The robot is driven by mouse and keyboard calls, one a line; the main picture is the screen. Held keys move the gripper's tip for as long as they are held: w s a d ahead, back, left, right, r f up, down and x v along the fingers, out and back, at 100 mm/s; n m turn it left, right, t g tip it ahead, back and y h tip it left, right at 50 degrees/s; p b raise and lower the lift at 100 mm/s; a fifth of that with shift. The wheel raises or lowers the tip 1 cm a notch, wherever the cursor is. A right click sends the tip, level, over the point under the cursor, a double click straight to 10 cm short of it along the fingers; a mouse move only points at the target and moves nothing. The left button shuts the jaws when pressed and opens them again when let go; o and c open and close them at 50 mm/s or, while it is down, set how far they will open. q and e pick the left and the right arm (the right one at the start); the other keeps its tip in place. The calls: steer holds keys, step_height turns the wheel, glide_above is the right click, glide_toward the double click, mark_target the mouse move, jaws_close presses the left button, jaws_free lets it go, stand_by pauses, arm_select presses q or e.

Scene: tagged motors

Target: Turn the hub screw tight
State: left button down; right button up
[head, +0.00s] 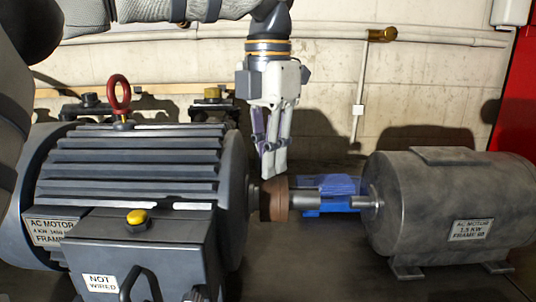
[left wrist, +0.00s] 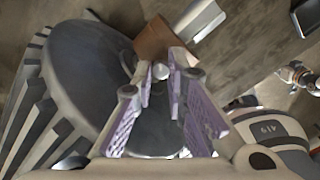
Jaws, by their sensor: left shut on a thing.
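The brown hub (head: 273,202) sits on the shaft at the right end of the large dark motor (head: 135,160). It also shows at the top of the left wrist view (left wrist: 163,40). My left gripper (head: 270,170) points down over the hub from above, its fingertips at the hub's upper side. In the left wrist view its two fingers (left wrist: 160,70) close together on a small round shiny screw head (left wrist: 157,70) beside the hub. The fingers hide most of the screw in the head view. My right gripper is in neither view.
A smaller grey motor (head: 450,205) stands at right, its shaft facing the hub. A blue block (head: 335,190) lies under and behind the shafts. A red lifting eye (head: 119,95) rises from the large motor, left of my gripper. A pale wall with pipes stands behind.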

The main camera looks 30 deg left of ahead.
arm_select(q)
steer(key=m, duration=0.4)
steer(key=shift+m, duration=1.9)
steer(key=shift+r, duration=0.1)
steer(key=c, duration=1.8)
jaws_free()
steer(key=shift+c, duration=0.2)
